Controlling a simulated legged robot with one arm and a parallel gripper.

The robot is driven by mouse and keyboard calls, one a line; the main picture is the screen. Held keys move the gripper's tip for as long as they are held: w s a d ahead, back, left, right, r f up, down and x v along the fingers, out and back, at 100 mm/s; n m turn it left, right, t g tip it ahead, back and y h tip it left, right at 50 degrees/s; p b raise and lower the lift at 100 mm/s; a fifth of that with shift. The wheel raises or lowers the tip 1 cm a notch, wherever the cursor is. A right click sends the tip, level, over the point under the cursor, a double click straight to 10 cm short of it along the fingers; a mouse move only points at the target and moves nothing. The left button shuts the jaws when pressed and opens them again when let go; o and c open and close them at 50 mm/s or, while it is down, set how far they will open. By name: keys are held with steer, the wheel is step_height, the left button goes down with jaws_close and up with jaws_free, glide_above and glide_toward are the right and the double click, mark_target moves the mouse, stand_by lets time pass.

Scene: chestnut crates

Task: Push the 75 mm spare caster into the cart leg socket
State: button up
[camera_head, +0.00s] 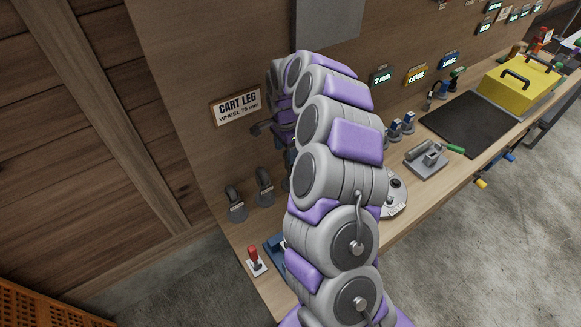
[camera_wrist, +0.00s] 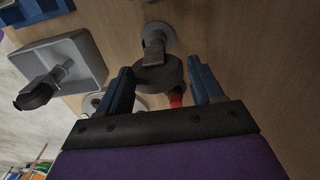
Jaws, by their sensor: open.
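In the wrist view my gripper (camera_wrist: 160,72) is open, with its two blue fingers spread. A dark round wheel-like part (camera_wrist: 158,73) shows between the fingers, joined by a short bracket to a grey round disc (camera_wrist: 158,37). I cannot tell whether the fingers touch it. In the head view two dark curved pieces, perhaps casters, stand on labelled grey bases (camera_head: 236,211) and (camera_head: 265,195) at the bench's left. The sign "CART LEG, WHEEL 75 MM" (camera_head: 237,106) is on the back panel. A dark fitting (camera_head: 262,129) juts out below it, partly behind my arm. I cannot make out the socket opening.
In the wrist view a grey square tray-like part (camera_wrist: 88,50) carries a stem with a dark wheel (camera_wrist: 37,94). A red-handled tool (camera_head: 255,259) stands near the bench's left end. A dark mat (camera_head: 468,122) and yellow box (camera_head: 521,84) lie to the right.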

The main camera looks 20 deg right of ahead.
mark_target(286, 163)
steer(key=d+f, duration=0.2)
steer(key=f, duration=0.1)
steer(key=d+f, duration=0.1)
steer(key=shift+s+d+f+b, duration=0.3)
steer(key=shift+d+f+b, duration=0.05)
steer(key=shift+f, duration=0.05)
steer(key=shift+w+a+f, duration=0.1)
steer(key=shift+a+f, duration=0.1)
steer(key=shift+f, duration=0.25)
steer(key=shift+a+f, duration=0.15)
steer(key=shift+f, duration=0.3)
steer(key=shift+a, duration=1.2)
steer(key=shift+a+r, duration=0.1)
steer(key=shift+a, duration=0.2)
steer(key=shift+c, duration=1)
steer(key=d, duration=0.3)
steer(key=shift+d, duration=0.15)
steer(key=c, duration=0.6)
steer(key=shift+a, duration=0.45)
steer(key=shift+c, duration=1.4)
steer(key=shift+a, duration=0.6)
jaws_close()
